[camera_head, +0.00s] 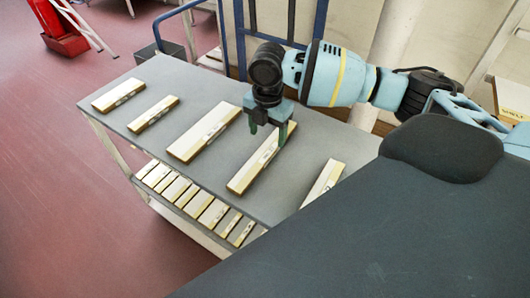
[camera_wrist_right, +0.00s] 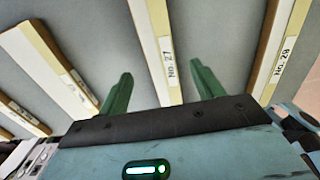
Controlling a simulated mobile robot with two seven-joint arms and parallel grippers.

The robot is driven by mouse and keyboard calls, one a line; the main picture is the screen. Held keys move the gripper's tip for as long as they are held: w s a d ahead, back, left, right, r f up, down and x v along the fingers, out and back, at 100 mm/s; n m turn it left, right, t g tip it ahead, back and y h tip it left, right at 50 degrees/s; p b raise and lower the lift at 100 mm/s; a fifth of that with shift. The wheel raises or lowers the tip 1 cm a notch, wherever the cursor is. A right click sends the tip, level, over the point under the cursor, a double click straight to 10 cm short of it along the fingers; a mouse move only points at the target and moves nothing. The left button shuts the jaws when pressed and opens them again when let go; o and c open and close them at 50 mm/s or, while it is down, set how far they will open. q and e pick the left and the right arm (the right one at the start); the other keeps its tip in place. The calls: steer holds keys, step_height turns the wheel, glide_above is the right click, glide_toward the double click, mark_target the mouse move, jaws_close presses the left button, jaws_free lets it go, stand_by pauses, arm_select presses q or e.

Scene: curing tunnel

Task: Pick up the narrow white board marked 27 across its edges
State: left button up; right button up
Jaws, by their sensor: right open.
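The narrow white board marked No. 27 (camera_wrist_right: 156,48) lies between my two green fingers as seen in the right wrist view, its label facing up. In the head view this board (camera_head: 250,174) lies flat on the grey cart top, below my right gripper (camera_head: 268,133). My right gripper, also in the right wrist view (camera_wrist_right: 162,90), is open and empty, with one finger toward each long edge of the board. I cannot tell exactly how far above the surface the fingertips are. The gripper hides part of the board's far end in the head view. My left gripper is not in view.
A board marked No. 28 (camera_wrist_right: 281,55) lies to the right of it. Other boards (camera_head: 204,133) lie spaced apart on the cart top (camera_head: 185,92). A lower shelf holds several more boards (camera_head: 213,214). A blue frame (camera_head: 240,35) stands behind the cart.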

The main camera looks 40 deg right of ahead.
mark_target(267, 149)
step_height(267, 149, down, 5)
stand_by(0.3)
steer(key=c, duration=1.1)
